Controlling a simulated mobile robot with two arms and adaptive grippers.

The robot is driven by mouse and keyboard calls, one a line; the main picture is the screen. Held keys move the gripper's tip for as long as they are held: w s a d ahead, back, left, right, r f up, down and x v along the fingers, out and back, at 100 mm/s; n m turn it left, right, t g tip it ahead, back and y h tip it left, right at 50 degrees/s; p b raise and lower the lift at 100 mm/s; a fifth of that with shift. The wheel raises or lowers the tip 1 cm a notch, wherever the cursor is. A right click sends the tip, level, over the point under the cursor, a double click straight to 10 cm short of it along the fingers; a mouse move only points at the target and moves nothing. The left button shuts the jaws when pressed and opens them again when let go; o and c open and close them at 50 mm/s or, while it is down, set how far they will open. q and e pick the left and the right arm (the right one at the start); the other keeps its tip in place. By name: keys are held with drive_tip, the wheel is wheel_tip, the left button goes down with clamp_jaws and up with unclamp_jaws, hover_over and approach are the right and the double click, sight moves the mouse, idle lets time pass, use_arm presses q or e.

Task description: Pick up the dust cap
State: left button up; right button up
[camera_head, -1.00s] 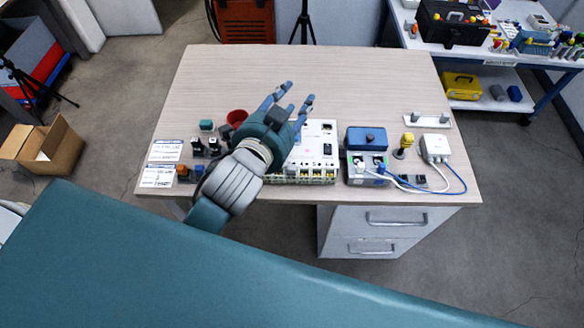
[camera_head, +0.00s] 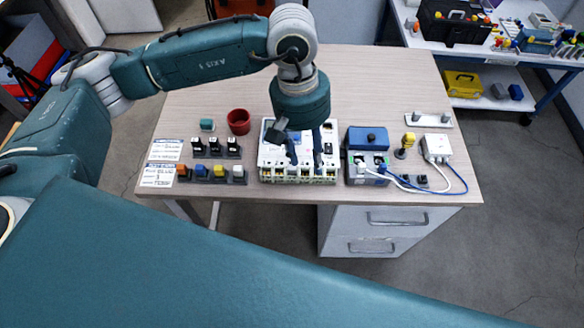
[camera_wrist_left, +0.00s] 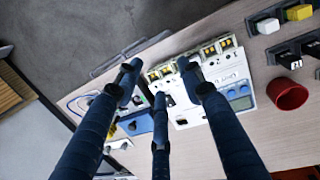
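My left gripper (camera_head: 304,155) points down over the white device (camera_head: 270,158), its fingers spread and empty. In the left wrist view the three dark blue fingers (camera_wrist_left: 160,82) stand apart in front of the same white device (camera_wrist_left: 222,70), with nothing between them. I cannot tell whether the fingertips touch it. I cannot clearly make out which small part is the dust cap. Small coloured pieces, including a blue one (camera_head: 201,170) and a yellow one (camera_head: 219,171), stand in a row left of the device. My right gripper is not in view.
A red cup (camera_head: 238,122) and a teal block (camera_head: 207,125) stand left of the device. A blue-topped box (camera_head: 367,138), a yellow-topped post (camera_head: 405,145) and a cabled white box (camera_head: 436,148) stand right. The table's back (camera_head: 380,75) is clear.

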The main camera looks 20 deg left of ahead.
use_arm(q)
drive_tip(key=y, duration=0.2)
hover_over(292, 168)
drive_tip(key=shift+t, duration=0.3)
wheel_tip(292, 168, down, 4)
drive_tip(key=shift+s+a+f+p, duration=0.1)
drive_tip(key=shift+a+f+p, duration=0.1)
drive_tip(key=shift+p, duration=0.6)
drive_tip(key=f+p, duration=0.3)
drive_tip(key=f, duration=0.2)
drive_tip(key=shift+d+f, duration=0.2)
drive_tip(key=shift+f, duration=0.2)
drive_tip(key=c, duration=0.8)
